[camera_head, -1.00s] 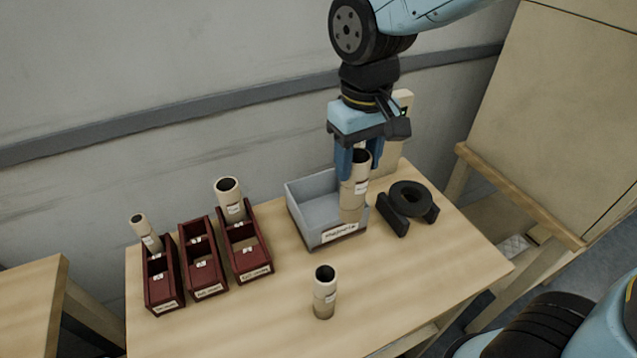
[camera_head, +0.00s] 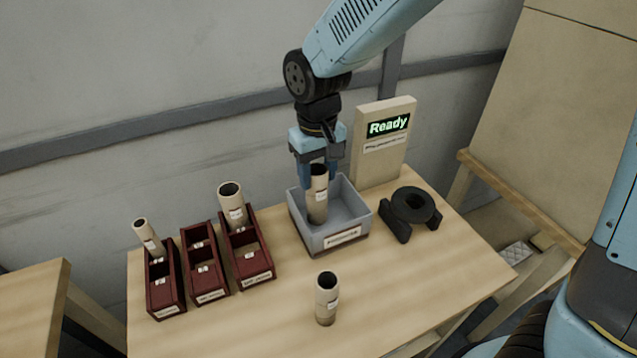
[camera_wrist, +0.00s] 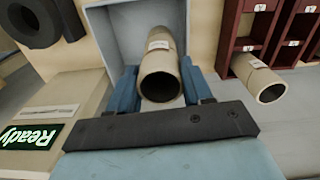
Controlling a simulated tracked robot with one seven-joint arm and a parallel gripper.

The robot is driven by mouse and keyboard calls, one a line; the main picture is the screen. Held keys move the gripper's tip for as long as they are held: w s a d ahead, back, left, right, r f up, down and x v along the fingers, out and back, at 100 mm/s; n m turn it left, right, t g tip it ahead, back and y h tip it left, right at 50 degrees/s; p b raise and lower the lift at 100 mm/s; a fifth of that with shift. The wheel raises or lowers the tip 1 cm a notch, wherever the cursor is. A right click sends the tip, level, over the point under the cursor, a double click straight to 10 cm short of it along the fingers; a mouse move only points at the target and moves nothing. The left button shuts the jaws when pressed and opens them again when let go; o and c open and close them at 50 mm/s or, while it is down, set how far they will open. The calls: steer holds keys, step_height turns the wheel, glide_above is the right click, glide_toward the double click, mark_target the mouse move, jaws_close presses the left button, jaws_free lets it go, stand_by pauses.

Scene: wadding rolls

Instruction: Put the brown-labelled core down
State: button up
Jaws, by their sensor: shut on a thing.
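My gripper (camera_head: 319,177) is shut on a tan cardboard core (camera_head: 318,206) with a dark open end and a small white label. The core is upright, its lower part inside the grey bin (camera_head: 345,240); whether it touches the floor of the bin I cannot tell. In the wrist view the same core (camera_wrist: 161,66) stands between the two blue fingers, with the grey bin (camera_wrist: 100,25) around its far end. Another core (camera_head: 326,300) stands upright on the table in front. The label colours are too small to tell.
Three dark red two-part racks (camera_head: 207,268) stand at the left; the left one holds a thin core (camera_head: 148,240), the right one a wider core (camera_head: 231,205). A black ring on a cradle (camera_head: 412,208) is right of the bin. A panel (camera_head: 385,140) reading "Ready" stands behind.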

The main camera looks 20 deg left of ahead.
steer(key=shift+w+a+f, duration=0.15)
steer(key=shift+a+f, duration=0.05)
steer(key=shift+f, duration=1.85)
steer(key=o, duration=0.8)
step_height(320, 180, up, 13)
steer(key=shift+f, duration=0.15)
steer(key=shift+d, duration=0.15)
